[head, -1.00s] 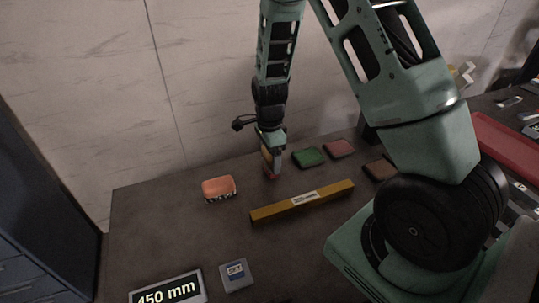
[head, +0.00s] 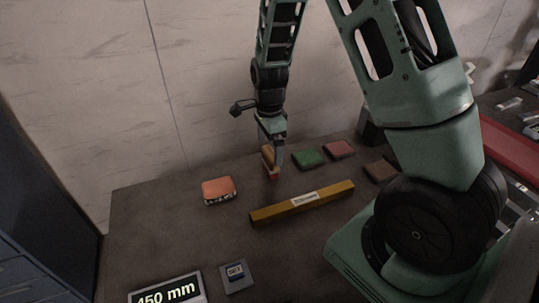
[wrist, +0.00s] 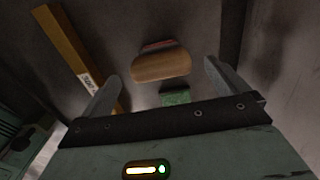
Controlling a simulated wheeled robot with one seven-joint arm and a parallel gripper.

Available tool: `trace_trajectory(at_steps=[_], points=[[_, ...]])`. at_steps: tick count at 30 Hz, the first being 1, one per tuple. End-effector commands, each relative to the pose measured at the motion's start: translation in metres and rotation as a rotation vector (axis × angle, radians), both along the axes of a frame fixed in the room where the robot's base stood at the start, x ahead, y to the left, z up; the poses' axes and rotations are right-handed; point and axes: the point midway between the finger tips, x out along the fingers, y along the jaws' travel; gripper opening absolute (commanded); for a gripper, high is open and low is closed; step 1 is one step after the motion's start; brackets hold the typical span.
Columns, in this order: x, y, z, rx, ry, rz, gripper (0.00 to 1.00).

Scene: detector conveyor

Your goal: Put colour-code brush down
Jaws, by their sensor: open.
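The brush, with a tan wooden handle (head: 267,157) and a red lower part (head: 273,175), stands on the dark table towards the back, left of the green pad (head: 308,158). In the wrist view the wooden handle (wrist: 162,67) lies between my spread fingers, with space on both sides and a sliver of red behind it. My gripper (head: 276,158) is open, close above and beside the brush. It also shows in the wrist view (wrist: 160,70). Part of the brush is hidden by a finger in the head view.
An orange block (head: 218,188) with a patterned edge lies to the left. A yellow bar (head: 303,201) crosses the table in front. Red (head: 339,148) and brown (head: 380,170) pads lie to the right. A 450 mm display (head: 166,290) and SET button (head: 236,272) are at the front.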

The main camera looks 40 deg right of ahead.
Motion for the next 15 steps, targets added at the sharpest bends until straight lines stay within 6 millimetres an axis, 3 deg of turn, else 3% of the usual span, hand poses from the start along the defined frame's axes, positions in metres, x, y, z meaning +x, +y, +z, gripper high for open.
trace_trajectory(at_steps=[7,15], points=[[0.001,0.0,0.052,0.0,-0.005,0.002,0.99],[-0.001,0.005,0.077,0.004,-0.001,0.027,0.99]])
